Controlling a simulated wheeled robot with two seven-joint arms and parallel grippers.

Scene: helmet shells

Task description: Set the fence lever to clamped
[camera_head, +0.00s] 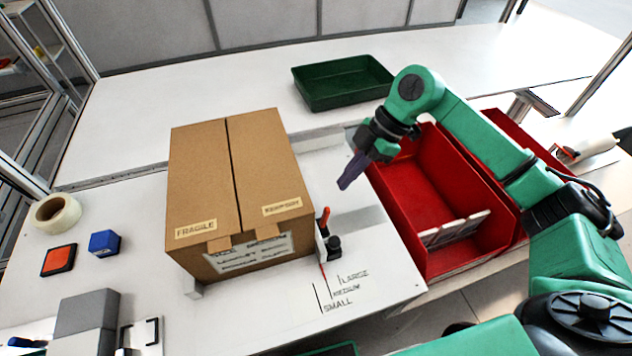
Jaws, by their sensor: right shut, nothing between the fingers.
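The fence lever (325,218) is a small orange-red handle standing up from a dark clamp with a black knob (333,245). It is at the right side of the cardboard box (240,185), above the printed size marks SMALL, MEDIUM and LARGE. My right gripper (345,186), with purple fingers, is shut and empty. In the picture it is above and slightly right of the lever, apart from it. The fence itself is largely hidden by the box. My left gripper is not in view.
A red bin (398,195) with light slats inside stands right of the lever. A green tray (342,84) is at the back. White table is free around the size marks.

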